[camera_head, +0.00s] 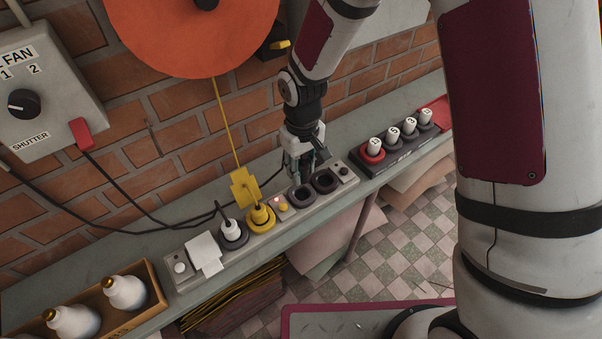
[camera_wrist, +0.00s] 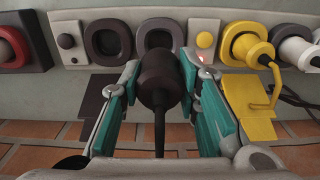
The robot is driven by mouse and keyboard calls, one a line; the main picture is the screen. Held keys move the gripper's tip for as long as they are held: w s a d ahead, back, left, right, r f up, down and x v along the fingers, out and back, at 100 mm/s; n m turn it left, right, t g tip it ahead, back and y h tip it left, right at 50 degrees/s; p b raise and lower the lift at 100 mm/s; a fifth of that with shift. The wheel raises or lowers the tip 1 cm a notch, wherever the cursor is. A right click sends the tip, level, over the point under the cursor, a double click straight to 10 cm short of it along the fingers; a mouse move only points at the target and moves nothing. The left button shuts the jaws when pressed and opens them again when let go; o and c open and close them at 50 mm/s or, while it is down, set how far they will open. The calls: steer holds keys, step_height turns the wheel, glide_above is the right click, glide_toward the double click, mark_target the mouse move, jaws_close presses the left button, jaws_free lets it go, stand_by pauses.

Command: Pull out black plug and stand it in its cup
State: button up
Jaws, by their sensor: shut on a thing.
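My gripper (camera_head: 306,165) is shut on the black plug (camera_wrist: 160,78), with one teal-padded finger on each side of it; the gripper also shows in the wrist view (camera_wrist: 159,68). The plug's cord trails toward the wrist camera. In the head view the fingers mostly hide the plug. Two dark-rimmed sockets stand open on the power strip: one (camera_head: 302,197) just in front of the gripper, the other (camera_head: 325,182) to its right. The plug appears out of the strip, close to the sockets; the exact gap is unclear. I cannot identify the plug's cup.
The strip (camera_head: 180,269) also holds a white plug (camera_head: 231,229) and a yellow plug (camera_head: 261,217). A dark rack (camera_head: 388,155) with several white-topped pieces stands right. A wooden box (camera_head: 155,289) with white bottles is at left. A brick wall (camera_head: 190,135) rises behind the narrow shelf.

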mark_target(302, 163)
steer(key=shift+f+b, duration=1)
steer(key=shift+f, duration=1.4)
steer(key=shift+f+b, duration=0.55)
steer(key=shift+f, duration=0.9)
steer(key=o, duration=1.2)
steer(key=shift+o, duration=0.2)
step_height(302, 163, up, 12)
steer(key=shift+r, duration=0.1)
